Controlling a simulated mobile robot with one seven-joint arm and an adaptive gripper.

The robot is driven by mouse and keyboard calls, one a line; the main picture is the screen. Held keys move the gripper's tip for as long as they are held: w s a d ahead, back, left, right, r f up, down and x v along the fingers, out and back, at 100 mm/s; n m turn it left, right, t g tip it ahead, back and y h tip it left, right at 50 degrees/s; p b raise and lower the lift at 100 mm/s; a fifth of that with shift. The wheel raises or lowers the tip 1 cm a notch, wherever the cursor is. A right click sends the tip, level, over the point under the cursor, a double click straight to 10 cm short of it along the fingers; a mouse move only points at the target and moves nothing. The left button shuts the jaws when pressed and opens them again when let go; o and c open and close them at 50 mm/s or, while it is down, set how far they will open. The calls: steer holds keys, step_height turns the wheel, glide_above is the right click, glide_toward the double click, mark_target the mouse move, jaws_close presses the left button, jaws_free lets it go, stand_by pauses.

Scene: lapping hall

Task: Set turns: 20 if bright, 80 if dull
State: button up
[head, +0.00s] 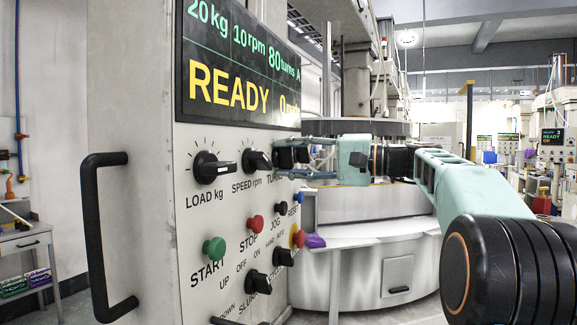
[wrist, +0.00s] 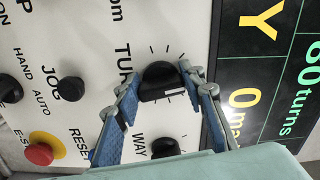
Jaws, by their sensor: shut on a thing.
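The TURNS knob (wrist: 158,82) is black with a white pointer mark, on the machine's pale control panel (head: 140,130). In the wrist view my gripper (wrist: 161,92) has its two blue-padded fingers on either side of this knob, shut on it. In the head view my gripper (head: 305,157) reaches the panel from the right, and its fingers partly cover the TURNS label. The display (head: 240,70) reads 20 kg, 10 rpm, 80 turns and READY. I cannot make out any bright or dull workpiece.
The LOAD knob (head: 211,168) and SPEED knob (head: 256,161) sit left of my gripper. Below are the green START button (head: 214,250), red STOP button (head: 255,224) and red emergency stop (wrist: 38,153). A black handle (head: 97,235) sticks out at the left.

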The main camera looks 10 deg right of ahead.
steer(key=shift+n, duration=0.4)
steer(key=o, duration=1.2)
steer(key=shift+c, duration=0.2)
steer(key=v, duration=1.2)
